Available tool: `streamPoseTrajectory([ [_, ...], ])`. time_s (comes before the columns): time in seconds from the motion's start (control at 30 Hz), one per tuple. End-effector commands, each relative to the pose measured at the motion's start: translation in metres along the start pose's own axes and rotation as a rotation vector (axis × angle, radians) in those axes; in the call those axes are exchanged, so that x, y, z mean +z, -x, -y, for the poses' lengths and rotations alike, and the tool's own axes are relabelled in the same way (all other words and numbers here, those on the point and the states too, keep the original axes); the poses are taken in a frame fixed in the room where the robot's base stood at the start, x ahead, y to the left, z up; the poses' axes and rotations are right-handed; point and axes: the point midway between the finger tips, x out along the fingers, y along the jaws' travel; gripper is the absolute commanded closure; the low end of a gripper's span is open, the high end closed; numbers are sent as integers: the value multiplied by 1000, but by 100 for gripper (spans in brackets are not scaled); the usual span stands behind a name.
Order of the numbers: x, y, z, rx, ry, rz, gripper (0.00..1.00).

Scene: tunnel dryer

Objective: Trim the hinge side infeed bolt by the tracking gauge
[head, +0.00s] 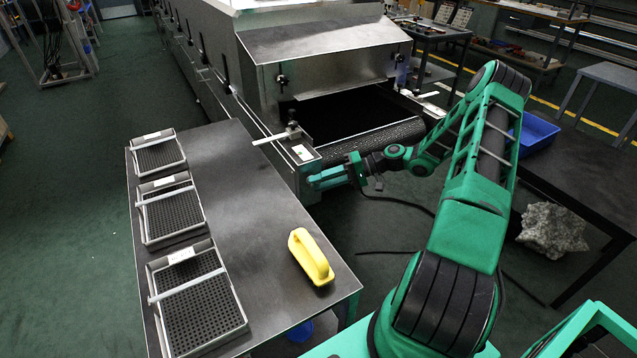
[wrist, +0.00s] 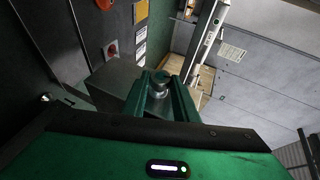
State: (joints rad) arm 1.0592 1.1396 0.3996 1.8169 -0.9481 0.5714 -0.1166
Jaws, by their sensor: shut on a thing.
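My gripper (head: 322,181) is at the near left front corner of the dryer's infeed, by the end of its side rail. In the wrist view my gripper (wrist: 162,84) has its two green fingers shut on a round metallic bolt head (wrist: 158,88), beside a grey block (wrist: 115,82). In the head view the bolt is hidden by the fingers. The dark mesh infeed belt (head: 375,138) curves over its roller to the right of my gripper. A small white plate with a mark (head: 302,152) sits on top of the corner; I cannot tell whether it is the tracking gauge.
A steel table (head: 235,215) stands left of my arm, with several perforated trays (head: 195,305) and a yellow handled block (head: 311,257). A dark bench (head: 575,175) with a blue bin (head: 535,131) is at right. A rough stone (head: 553,230) lies below it.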

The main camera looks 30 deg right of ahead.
Motion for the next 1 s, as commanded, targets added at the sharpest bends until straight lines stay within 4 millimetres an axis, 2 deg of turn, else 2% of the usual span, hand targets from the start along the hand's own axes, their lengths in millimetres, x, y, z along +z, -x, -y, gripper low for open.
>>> streamPoseTrajectory([
  [0.1, 0, 1, -7, -85, -42, -5, 96],
  [1.0, 2, -5, -20, -678, -291, -7, 96],
])
